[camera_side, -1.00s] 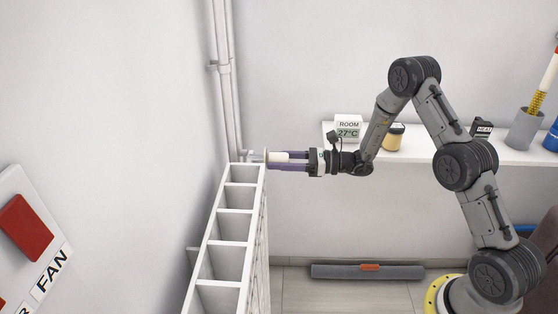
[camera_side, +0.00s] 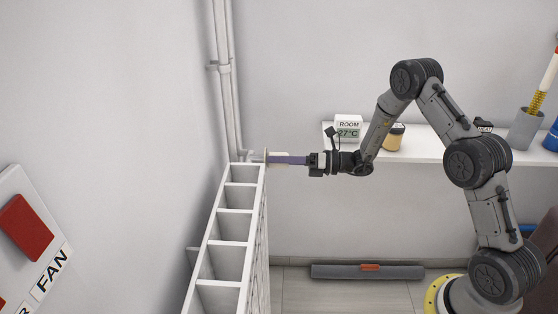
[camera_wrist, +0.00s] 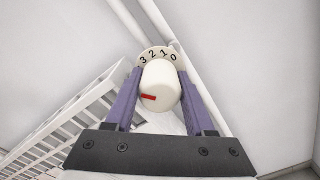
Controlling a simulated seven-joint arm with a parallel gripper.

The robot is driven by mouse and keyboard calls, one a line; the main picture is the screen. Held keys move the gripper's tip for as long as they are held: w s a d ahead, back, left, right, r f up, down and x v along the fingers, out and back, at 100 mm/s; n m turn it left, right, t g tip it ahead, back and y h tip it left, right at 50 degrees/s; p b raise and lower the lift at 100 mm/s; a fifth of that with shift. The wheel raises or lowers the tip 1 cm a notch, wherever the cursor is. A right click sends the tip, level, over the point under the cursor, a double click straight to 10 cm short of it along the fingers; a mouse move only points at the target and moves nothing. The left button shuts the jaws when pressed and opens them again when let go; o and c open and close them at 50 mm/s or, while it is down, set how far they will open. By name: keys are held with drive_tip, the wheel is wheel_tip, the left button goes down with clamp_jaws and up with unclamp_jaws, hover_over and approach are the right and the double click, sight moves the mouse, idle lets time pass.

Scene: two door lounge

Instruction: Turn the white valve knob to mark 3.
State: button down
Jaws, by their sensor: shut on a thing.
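The white valve knob (camera_wrist: 164,84) sits between the two purple fingers of my gripper (camera_wrist: 160,78) in the wrist view. My gripper is shut on it from both sides. The knob's red pointer (camera_wrist: 149,97) points left, on the 3 side of the scale; I cannot tell whether it lines up exactly with 3. The pale dial plate (camera_wrist: 153,53) behind the knob reads 3, 2, 1, 0 from left to right. In the side view my gripper (camera_side: 270,160) reaches left to the valve at the radiator's far top end, with its fingers seen edge-on and the knob mostly hidden.
The white radiator (camera_side: 236,212) runs from the valve toward the camera. Pipes (camera_side: 224,80) rise along the wall behind it.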

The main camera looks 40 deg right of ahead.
drive_tip(key=shift+m, duration=2.2)
drive_tip(key=shift+c, duration=1.3)
unclamp_jaws()
drive_tip(key=v, duration=1.4)
